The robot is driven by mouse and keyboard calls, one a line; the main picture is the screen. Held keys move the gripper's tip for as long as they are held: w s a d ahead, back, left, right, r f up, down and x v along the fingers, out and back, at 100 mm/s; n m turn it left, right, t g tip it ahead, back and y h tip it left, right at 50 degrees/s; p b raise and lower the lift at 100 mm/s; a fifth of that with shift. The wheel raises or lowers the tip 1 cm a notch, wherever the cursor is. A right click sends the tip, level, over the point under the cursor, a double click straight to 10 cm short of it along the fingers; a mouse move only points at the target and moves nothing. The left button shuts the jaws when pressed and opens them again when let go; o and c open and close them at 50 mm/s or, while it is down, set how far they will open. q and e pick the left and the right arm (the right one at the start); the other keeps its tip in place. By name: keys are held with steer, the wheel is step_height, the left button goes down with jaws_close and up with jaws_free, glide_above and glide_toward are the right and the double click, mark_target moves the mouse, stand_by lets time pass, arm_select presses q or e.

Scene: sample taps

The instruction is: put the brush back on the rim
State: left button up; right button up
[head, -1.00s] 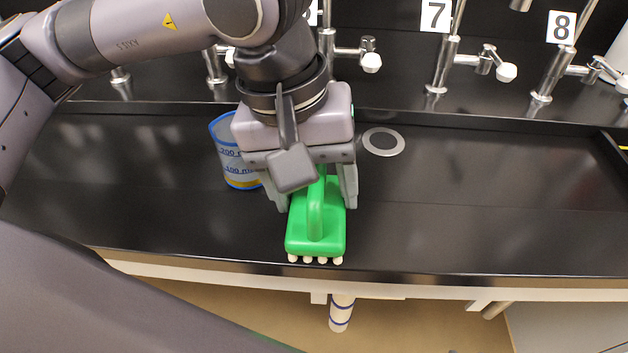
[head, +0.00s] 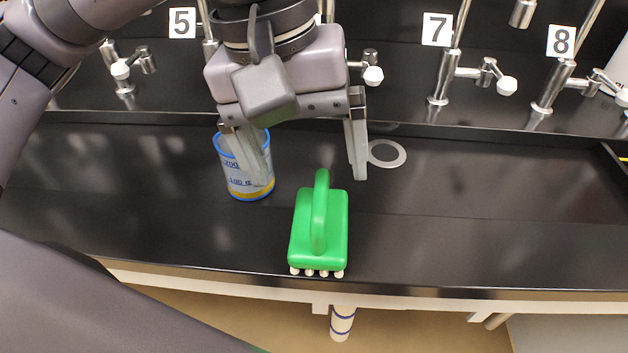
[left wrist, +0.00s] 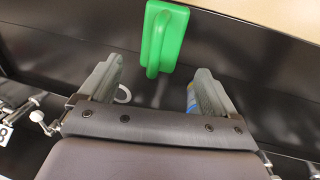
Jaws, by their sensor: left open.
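The green brush (head: 333,228) with white bristle tufts stands bristles down at the front rim (head: 420,278) of the black sink, its handle up. It also shows in the left wrist view (left wrist: 172,32), beyond the fingertips. My left gripper (head: 312,178) is open and empty, above and behind the brush, with a gap between them. In the left wrist view the two fingers (left wrist: 152,85) are wide apart with nothing between them. My right gripper is not in view.
A blue-rimmed beaker (head: 246,180) stands just left of the brush, close to my left finger. A round drain (head: 387,153) lies to the right. Several taps line the back, with number plates 5, 7 and 8. The right of the basin is clear.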

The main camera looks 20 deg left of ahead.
arm_select(q)
steer(key=r, duration=0.3)
steer(key=a+r, duration=0.1)
steer(key=r, duration=0.1)
steer(key=shift+s+r, duration=0.1)
steer(key=shift+r, duration=0.25)
steer(key=shift+s, duration=0.1)
